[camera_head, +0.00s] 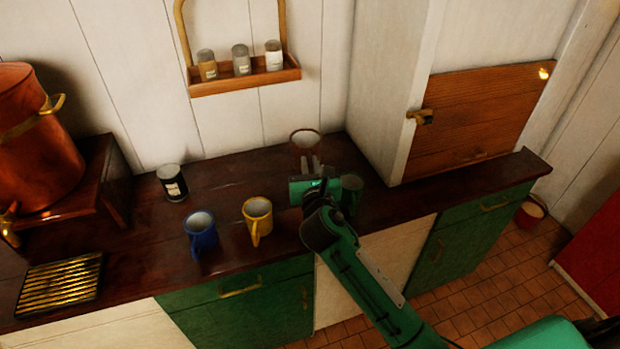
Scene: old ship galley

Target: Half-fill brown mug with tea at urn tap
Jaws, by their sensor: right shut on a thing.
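The brown mug (305,136) stands upright at the back of the dark counter, its pale inside open to view. My right gripper (309,164) reaches it from the front and is shut on it; the fingers and arm hide its lower part, so I cannot tell whether it touches the counter. The copper urn (38,150) stands on a wooden stand at the far left. Its brass tap (9,228) is at the left picture edge, partly cut off. My left gripper is out of view.
A green mug (351,190) is right beside my gripper. A brass grate (60,284) lies front left. A white cabinet (385,90) bounds the right.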

